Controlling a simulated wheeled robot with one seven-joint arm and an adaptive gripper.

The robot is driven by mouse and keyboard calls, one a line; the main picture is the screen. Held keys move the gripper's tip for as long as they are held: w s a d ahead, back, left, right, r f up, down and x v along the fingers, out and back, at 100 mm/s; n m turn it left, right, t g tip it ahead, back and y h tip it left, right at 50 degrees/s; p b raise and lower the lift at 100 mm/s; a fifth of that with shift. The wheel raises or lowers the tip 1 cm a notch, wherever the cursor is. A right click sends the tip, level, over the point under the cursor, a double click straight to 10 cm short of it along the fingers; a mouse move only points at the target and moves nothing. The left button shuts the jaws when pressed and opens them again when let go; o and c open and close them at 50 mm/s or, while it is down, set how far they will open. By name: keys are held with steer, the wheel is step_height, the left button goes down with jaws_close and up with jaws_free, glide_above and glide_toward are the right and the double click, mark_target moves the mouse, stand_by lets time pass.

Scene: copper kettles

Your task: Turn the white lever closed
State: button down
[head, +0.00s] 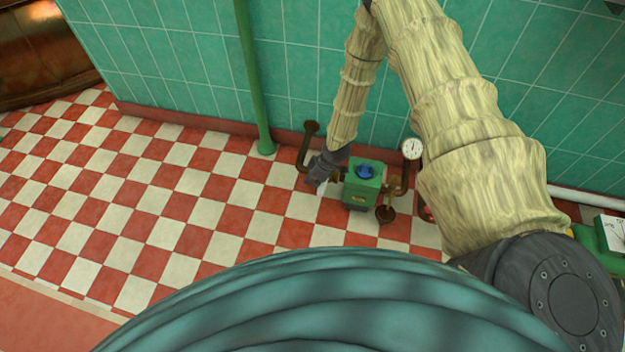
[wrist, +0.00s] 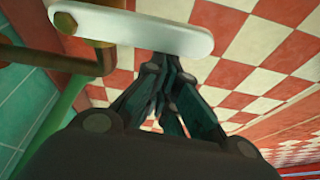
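The white lever (wrist: 140,30) is a flat bar with rounded ends across the top of the wrist view. A brass bolt (wrist: 65,22) marks its left end, beside brown pipework. My gripper (wrist: 162,62) has its dark fingers drawn together at the lever's lower edge. The lever hides the very tips, and I cannot tell whether they touch it. No part of the lever shows between the fingers. In the head view, my gripper (head: 320,170) is low by the wall, left of a green box (head: 361,187) with a blue top. I cannot make out the lever clearly there.
Brown pipes (head: 303,150) flank the green box, with a round white gauge (head: 412,148) to its right. A green vertical pipe (head: 253,75) stands left against the tiled wall. A copper vessel (head: 45,55) is far left. The checkered floor (head: 150,205) between is clear.

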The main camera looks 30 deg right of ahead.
steer(key=w+a, duration=0.3)
steer(key=p+v, duration=0.2)
steer(key=v, duration=0.8)
steer(key=shift+s, duration=0.2)
steer(key=shift+d, duration=0.15)
steer(key=s+a+f+m+g, duration=0.1)
steer(key=s+a+m, duration=0.25)
steer(key=s, duration=0.55)
steer(key=s+a+f+m, duration=0.15)
steer(key=s+a, duration=0.25)
steer(key=s, duration=0.5)
steer(key=s+d+r+m+g+h, duration=0.1)
steer(key=s+r+m+g+h, duration=0.2)
steer(key=s, duration=1.2)
step_height(320, 180, up, 22)
steer(key=m+t+p, duration=0.1)
steer(key=p, duration=2.1)
steer(key=shift+s+r, duration=0.2)
steer(key=shift+s, duration=0.05)
